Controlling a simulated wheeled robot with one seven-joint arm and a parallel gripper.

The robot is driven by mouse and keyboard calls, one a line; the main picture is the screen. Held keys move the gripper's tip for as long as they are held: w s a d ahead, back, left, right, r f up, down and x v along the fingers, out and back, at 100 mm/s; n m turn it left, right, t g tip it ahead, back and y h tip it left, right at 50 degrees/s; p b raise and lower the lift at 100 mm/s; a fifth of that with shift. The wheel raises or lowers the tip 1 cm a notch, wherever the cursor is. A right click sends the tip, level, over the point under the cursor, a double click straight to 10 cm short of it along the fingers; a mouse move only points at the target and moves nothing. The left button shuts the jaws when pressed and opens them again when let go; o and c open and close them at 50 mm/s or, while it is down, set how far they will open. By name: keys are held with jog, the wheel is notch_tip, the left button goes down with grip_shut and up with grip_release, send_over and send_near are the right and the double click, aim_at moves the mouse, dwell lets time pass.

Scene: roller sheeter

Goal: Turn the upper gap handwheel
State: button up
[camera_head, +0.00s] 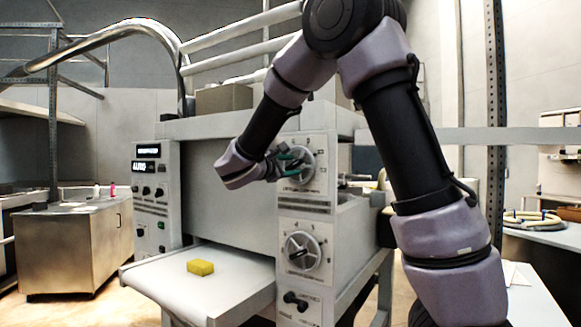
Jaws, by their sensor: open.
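The upper gap handwheel (302,165) is a pale round dial with spokes, on the front right panel of the sheeter (230,210). My gripper (289,162) is at the left part of this wheel, with its fingers in front of the wheel's face. It is open. Whether the fingers touch the wheel or straddle a spoke is too small to tell. My gripper hides the left side of the wheel. A second, similar lower handwheel (301,252) is below it on the same panel and is fully in view.
A yellow block (200,267) lies on the sheeter's front belt table (150,275). A control panel (154,197) with knobs is at the left. A metal upright (495,130) stands at the right.

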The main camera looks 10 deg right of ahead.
grip_shut()
jog(key=shift+m, duration=0.4)
jog(key=m, duration=0.3)
jog(key=shift+f+m, duration=0.1)
jog(key=shift+m, duration=2)
grip_release()
